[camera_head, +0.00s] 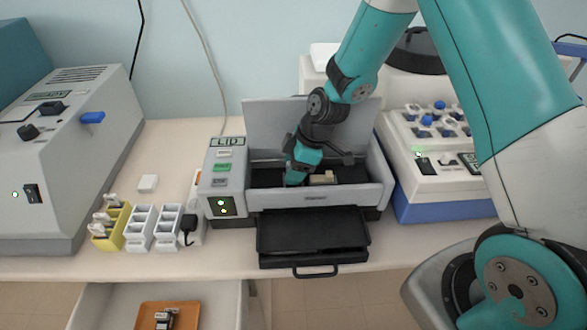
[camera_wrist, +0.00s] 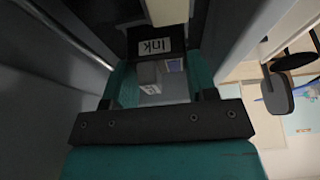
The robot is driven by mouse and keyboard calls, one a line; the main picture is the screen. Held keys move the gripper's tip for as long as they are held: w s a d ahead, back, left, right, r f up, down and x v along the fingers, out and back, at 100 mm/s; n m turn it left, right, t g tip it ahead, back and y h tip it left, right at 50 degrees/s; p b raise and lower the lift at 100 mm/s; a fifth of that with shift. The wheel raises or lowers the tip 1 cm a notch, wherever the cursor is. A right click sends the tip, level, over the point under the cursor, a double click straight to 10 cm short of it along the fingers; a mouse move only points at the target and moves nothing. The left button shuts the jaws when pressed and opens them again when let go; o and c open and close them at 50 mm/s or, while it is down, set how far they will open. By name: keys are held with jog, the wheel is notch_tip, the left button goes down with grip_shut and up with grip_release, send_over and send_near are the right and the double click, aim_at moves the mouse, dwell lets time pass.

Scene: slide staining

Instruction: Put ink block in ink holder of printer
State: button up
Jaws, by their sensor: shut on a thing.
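My gripper (camera_head: 300,172) reaches down into the open printer (camera_head: 316,197), near the left part of its inner bay. In the wrist view, my gripper (camera_wrist: 160,78) is shut on a small grey block (camera_wrist: 150,72), which I take to be the ink block. Just beyond the fingertips is a black part with a white "Ink" label (camera_wrist: 150,46), upside down in this view; it looks like the ink holder. The block is low and close to this part, but I cannot tell if it is seated. In the head view the block is hidden by my gripper.
The printer's lid (camera_head: 270,122) stands open behind my arm. A beige block (camera_head: 322,178) is right of my gripper inside the printer. A black tray (camera_head: 312,232) sticks out in front. Machines stand left (camera_head: 60,160) and right (camera_head: 440,175). An open drawer holds an orange tray (camera_head: 188,312).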

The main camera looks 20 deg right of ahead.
jog(key=shift+f, duration=0.85)
jog(key=shift+f, duration=0.2)
jog(key=o, duration=0.9)
jog(key=shift+r, duration=0.1)
